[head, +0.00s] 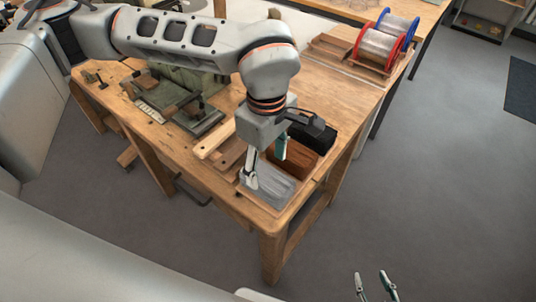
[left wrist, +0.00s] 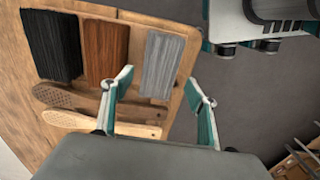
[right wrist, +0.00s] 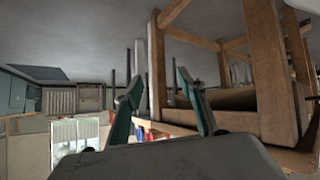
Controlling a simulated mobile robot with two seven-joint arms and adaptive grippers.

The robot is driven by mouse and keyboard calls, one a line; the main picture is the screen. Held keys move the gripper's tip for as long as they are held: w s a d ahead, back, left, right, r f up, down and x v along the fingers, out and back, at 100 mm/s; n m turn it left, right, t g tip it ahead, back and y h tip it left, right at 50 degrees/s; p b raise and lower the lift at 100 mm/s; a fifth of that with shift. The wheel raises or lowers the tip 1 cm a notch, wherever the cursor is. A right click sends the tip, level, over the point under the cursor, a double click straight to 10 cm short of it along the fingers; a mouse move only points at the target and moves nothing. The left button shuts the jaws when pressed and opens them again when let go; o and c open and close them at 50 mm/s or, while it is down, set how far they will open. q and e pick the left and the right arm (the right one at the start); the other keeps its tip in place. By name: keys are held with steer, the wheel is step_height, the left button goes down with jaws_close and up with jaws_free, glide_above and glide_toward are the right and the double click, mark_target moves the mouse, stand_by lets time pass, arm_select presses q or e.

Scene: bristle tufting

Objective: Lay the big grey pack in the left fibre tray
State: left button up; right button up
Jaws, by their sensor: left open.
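The grey pack (head: 268,186) lies at the near corner of the table, at the end of a row of packs on a wooden tray (left wrist: 184,80). It also shows in the left wrist view (left wrist: 162,65), just ahead of and between the fingertips. My left gripper (head: 265,165) is open, pointing down over the near end of this row; I cannot tell whether it touches the pack. A brown pack (head: 293,158) and a black pack (head: 314,133) lie beside the grey one. My right gripper (right wrist: 158,78) is open and empty, off the table. Which tray is the left fibre tray is unclear.
Wooden brush blanks (head: 216,137) lie beside the packs. A green fixture (head: 190,85) stands further left on the table. Red and blue spools (head: 383,45) and a wooden tray (head: 334,45) are at the far end. The table between is clear.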

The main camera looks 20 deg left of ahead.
mark_target(267, 177)
arm_select(q)
step_height(267, 177, down, 5)
steer(key=shift+b, duration=1.05)
steer(key=shift+f, duration=0.7)
steer(key=shift+f+b, duration=0.3)
steer(key=shift+b, duration=0.05)
arm_select(e)
steer(key=shift+w+d+f, duration=0.5)
steer(key=shift+w+f, duration=0.1)
steer(key=shift+f, duration=0.25)
arm_select(q)
steer(key=c, duration=1.1)
arm_select(e)
steer(key=shift+s, duration=0.1)
